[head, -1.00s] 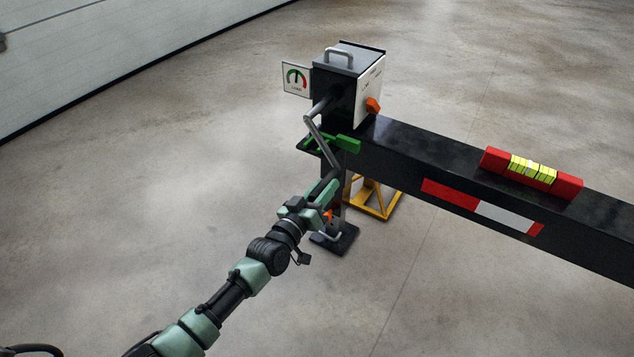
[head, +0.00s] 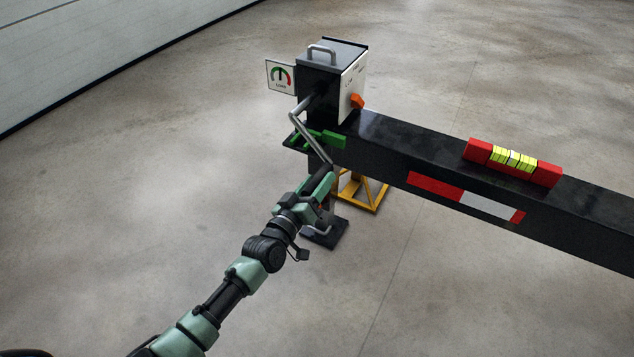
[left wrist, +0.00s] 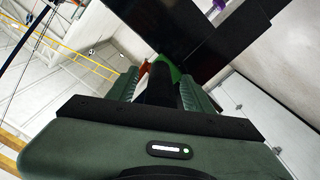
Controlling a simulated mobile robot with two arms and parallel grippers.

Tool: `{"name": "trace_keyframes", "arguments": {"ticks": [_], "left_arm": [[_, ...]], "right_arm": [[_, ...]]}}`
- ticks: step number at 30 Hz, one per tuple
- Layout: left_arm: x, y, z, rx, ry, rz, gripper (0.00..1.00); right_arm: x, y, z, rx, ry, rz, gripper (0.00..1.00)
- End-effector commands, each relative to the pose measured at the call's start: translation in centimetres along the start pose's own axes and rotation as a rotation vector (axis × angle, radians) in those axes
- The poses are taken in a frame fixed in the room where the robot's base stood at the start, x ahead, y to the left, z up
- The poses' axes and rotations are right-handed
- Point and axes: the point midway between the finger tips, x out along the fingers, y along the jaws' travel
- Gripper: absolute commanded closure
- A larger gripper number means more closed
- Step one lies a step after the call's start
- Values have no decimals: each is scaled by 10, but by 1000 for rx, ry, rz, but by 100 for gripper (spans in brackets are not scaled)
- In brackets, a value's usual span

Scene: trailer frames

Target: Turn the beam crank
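The grey metal crank (head: 308,133) comes out of the black and white box (head: 333,80) at the left end of the black beam. Its arm hangs down and right, ending in a dark handle (head: 320,181). My left gripper (head: 318,184) is at this handle, its green fingers on either side of it. In the left wrist view, the dark handle (left wrist: 161,86) lies between the two fingers, which look closed on it. A gauge sign (head: 281,77) with a red and green arc stands left of the box. My right gripper is not in view.
The black beam (head: 400,143) runs to the right, with a red and yellow level (head: 512,161) on top. A green part (head: 325,139) sits below the crank's shaft. A yellow stand (head: 362,192) is under the beam. The concrete floor around is clear.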

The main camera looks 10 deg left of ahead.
Motion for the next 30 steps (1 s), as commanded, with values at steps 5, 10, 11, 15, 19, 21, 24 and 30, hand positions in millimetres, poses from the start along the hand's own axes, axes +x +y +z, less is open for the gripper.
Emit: {"name": "trace_keyframes", "arguments": {"ticks": [5,10,11,15,19,21,24,30], "left_arm": [[0,0,0,1,0,0,50],[-5,0,0,2,0,-1,50],[-8,0,0,1,-1,-1,50],[-30,0,0,3,-3,-1,50],[-53,0,0,3,-2,-1,50],[-63,0,0,1,-1,-1,50],[-73,0,0,1,-1,-1,50],[-78,0,0,1,1,0,50]], "right_arm": [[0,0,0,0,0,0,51],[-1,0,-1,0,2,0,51],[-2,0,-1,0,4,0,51],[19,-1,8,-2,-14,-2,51],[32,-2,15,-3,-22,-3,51],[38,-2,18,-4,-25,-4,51],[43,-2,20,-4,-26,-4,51],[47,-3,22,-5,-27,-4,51]]}}
